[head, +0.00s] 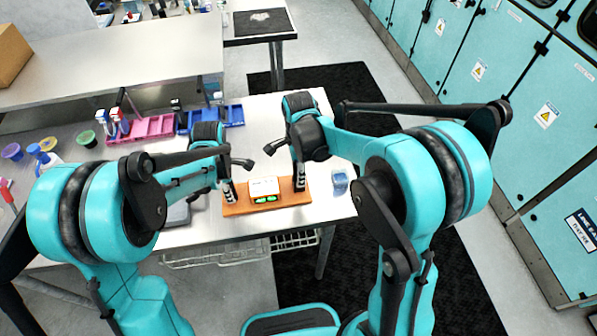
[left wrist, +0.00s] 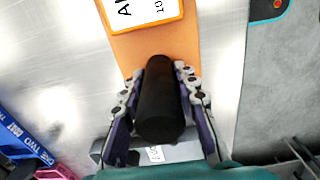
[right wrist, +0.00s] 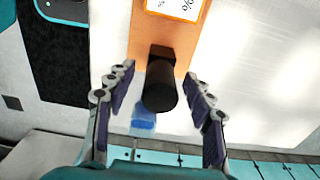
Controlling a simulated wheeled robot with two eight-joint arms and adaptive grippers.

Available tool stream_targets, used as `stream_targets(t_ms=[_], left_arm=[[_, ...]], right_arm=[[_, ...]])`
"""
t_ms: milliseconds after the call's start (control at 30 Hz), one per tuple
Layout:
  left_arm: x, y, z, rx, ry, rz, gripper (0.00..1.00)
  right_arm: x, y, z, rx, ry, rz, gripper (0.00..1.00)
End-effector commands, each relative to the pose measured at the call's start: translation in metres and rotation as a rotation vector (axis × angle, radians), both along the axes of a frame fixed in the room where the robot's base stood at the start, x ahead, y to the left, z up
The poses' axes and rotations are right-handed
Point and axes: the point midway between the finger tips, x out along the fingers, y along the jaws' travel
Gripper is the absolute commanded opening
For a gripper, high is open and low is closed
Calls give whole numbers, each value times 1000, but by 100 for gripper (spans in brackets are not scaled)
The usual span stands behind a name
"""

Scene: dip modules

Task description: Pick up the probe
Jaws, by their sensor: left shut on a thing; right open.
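A black probe (head: 229,191) stands at the left end of an orange board (head: 289,199). It also shows as a black cylinder in the left wrist view (left wrist: 160,110). My left gripper (left wrist: 159,75) is shut on it, one finger on each side. A second black probe (head: 300,179) stands at the board's right end and shows in the right wrist view (right wrist: 160,85). My right gripper (right wrist: 158,74) is open, its fingers spread either side of this second probe with gaps between.
A blue translucent container (head: 340,182) stands right of the board. Pink (head: 150,128) and blue (head: 233,115) trays lie at the back left, with spray bottles and small cups nearby. The metal table is bare behind the board.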

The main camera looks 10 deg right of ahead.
Motion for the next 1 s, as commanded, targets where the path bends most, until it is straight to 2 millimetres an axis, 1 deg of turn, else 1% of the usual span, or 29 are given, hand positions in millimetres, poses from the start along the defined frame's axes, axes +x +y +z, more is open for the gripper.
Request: stream_targets(t_ms=[100,133,167,200,267,300,333,567,667,767,1000], left_arm=[[0,0,0,0,0,0,0],[0,0,0,0,0,0,0],[0,0,0,0,0,0,0],[0,0,0,0,0,0,0],[0,0,0,0,0,0,0],[0,0,0,0,0,0,0],[0,0,0,0,0,0,0],[0,0,0,0,0,0,0],[0,0,0,0,0,0,0],[0,0,0,0,0,0,0],[0,0,0,0,0,0,0]], right_arm=[[0,0,0,0,0,0,53],[0,0,0,0,0,0,48],[0,0,0,0,0,0,40],[0,0,0,0,0,0,29],[0,0,0,0,0,0,13],[0,0,0,0,0,0,3],[0,0,0,0,0,0,0],[0,0,0,0,0,0,0],[0,0,3,0,0,0,0],[0,0,15,0,0,0,0],[0,0,65,0,0,0,0]])
